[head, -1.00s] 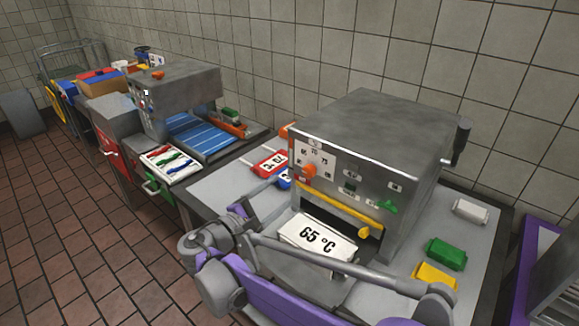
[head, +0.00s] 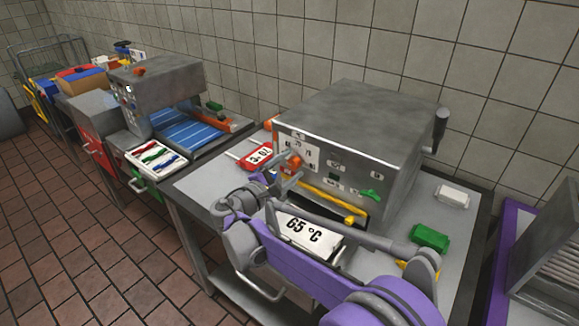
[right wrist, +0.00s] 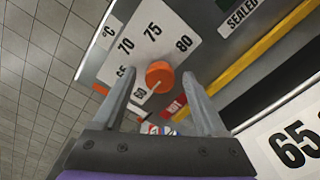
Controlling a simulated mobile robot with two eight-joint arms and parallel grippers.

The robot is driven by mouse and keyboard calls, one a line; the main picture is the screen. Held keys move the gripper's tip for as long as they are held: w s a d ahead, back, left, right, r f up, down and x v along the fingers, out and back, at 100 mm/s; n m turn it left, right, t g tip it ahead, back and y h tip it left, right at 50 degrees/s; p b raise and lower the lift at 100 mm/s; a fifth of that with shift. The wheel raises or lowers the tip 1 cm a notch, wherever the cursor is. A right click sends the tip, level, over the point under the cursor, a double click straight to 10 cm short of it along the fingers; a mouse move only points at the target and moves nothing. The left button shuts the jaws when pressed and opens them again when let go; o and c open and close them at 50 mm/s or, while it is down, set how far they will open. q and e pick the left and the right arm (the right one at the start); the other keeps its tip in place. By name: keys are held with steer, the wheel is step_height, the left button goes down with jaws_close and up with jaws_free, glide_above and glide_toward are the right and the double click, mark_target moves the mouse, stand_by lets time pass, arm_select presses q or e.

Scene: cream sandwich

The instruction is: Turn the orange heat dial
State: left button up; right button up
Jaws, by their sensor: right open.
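The orange heat dial (head: 294,160) sits on the front panel of the grey metal machine (head: 365,125). In the right wrist view the dial (right wrist: 159,74) is round, with a pale pointer line aimed down-left towards the 60 mark. A white scale plate (right wrist: 165,35) behind it reads 60 to 80. My right gripper (head: 284,176) is just in front of the panel at the dial. In the wrist view its open fingers (right wrist: 160,80) stand on either side of the dial; I cannot tell whether they touch it. My left gripper is not in view.
A yellow bar (head: 325,196) and a green knob (head: 370,195) are right of the dial. Green (head: 430,236) and white (head: 452,194) blocks lie right of the machine.

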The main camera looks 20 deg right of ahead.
jaws_close()
steer(key=shift+m, duration=0.3)
steer(key=m+p, duration=0.1)
steer(key=m, duration=0.3)
steer(key=shift+m+p, duration=0.55)
steer(key=shift+m, duration=1.45)
jaws_free()
